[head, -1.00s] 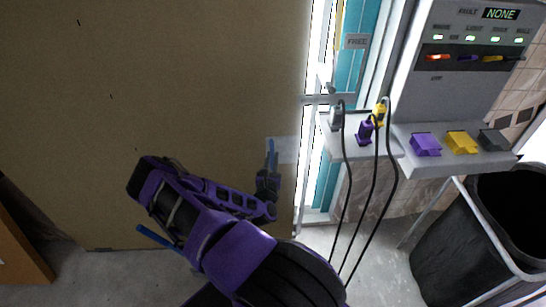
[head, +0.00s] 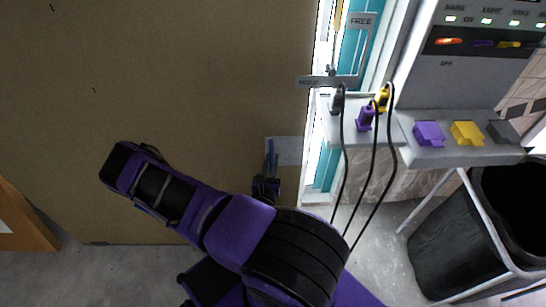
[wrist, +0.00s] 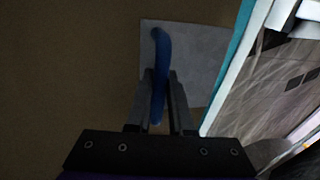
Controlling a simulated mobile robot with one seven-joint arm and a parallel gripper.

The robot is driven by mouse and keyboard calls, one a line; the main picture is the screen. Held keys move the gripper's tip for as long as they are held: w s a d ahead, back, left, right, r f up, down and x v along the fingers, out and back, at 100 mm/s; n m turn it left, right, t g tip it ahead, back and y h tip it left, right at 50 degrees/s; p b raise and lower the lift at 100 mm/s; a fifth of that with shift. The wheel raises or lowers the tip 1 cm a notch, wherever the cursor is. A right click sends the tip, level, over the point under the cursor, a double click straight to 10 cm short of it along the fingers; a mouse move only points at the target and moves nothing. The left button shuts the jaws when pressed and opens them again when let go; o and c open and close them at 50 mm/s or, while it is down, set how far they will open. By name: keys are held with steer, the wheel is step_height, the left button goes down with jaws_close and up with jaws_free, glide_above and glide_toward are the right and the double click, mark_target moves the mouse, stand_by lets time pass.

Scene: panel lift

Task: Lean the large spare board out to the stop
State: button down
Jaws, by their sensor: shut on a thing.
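The large brown board (head: 200,70) fills the left and middle of the head view, with its right edge beside the bright opening. A blue handle (head: 270,155) stands on a pale plate (head: 288,150) near the board's right edge. My gripper (head: 268,180) is at that handle. In the wrist view my gripper (wrist: 161,100) has its two fingers on either side of the blue handle (wrist: 162,50), shut on it, with the pale plate (wrist: 205,50) behind. A metal bar marked HOLD (head: 312,82) reaches across the board's right edge, below a FREE sign (head: 361,20).
To the right stands a grey control panel (head: 470,80) with a shelf (head: 420,155) of coloured blocks. Black cables (head: 372,185) hang from plugs beside it. A black bin (head: 465,245) stands at lower right. An orange-brown panel (head: 22,225) is at the left edge.

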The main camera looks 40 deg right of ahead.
steer(key=shift+s+a+f, duration=0.1)
steer(key=shift+s+f, duration=0.05)
steer(key=shift+f, duration=0.05)
steer(key=c, duration=0.8)
jaws_free()
steer(key=shift+r, duration=0.2)
steer(key=shift+a, duration=0.1)
steer(key=v, duration=1.7)
steer(key=shift+r, duration=0.2)
steer(key=shift+a, duration=0.1)
